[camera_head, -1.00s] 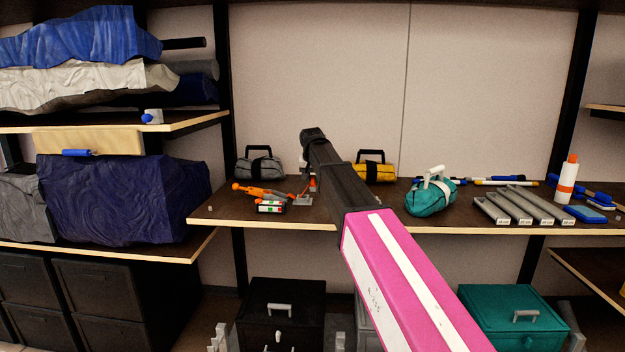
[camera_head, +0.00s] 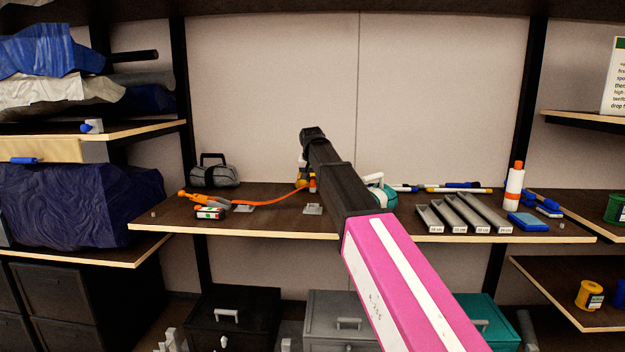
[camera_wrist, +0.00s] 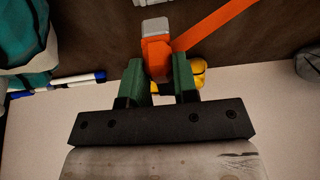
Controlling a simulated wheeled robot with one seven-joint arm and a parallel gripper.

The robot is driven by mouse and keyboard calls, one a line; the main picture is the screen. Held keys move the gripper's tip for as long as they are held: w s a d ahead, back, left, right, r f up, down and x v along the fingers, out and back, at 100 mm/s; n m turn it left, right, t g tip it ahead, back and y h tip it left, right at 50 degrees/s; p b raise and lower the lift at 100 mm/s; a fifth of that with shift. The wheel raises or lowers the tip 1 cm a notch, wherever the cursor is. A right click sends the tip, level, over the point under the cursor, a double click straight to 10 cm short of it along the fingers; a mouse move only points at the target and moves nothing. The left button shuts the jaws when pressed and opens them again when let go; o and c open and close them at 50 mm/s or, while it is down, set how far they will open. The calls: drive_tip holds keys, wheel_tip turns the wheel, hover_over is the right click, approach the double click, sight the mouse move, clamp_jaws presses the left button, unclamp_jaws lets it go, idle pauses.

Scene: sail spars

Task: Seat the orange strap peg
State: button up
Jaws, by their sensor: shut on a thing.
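My gripper (camera_wrist: 160,84) is shut on the orange strap peg (camera_wrist: 157,55), which has a grey end, in the wrist view. The orange strap (camera_wrist: 215,24) runs from the peg to the upper right there. In the head view the peg (camera_head: 312,185) shows just left of my dark forearm, above the shelf. The strap (camera_head: 262,201) stretches left from it to an orange-handled tool (camera_head: 192,197) lying on the shelf. A grey metal plate (camera_head: 313,209) sits on the shelf below the peg, and another plate (camera_head: 245,208) lies left of it. The peg is apart from both.
A grey bag (camera_head: 214,175) stands at the back left. A teal bag (camera_head: 384,192) is partly hidden behind my arm. Grey trays (camera_head: 465,215), a white-orange bottle (camera_head: 514,186) and a blue box (camera_head: 529,222) stand on the right. A yellow thing (camera_wrist: 196,76) shows behind my fingers.

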sight(312, 190)
drive_tip(key=shift+f, duration=2.25)
drive_tip(key=shift+f, duration=1.6)
drive_tip(key=o, duration=1)
drive_tip(key=v, duration=1)
drive_tip(key=shift+s+r, duration=0.15)
drive_tip(key=shift+r, duration=0.2)
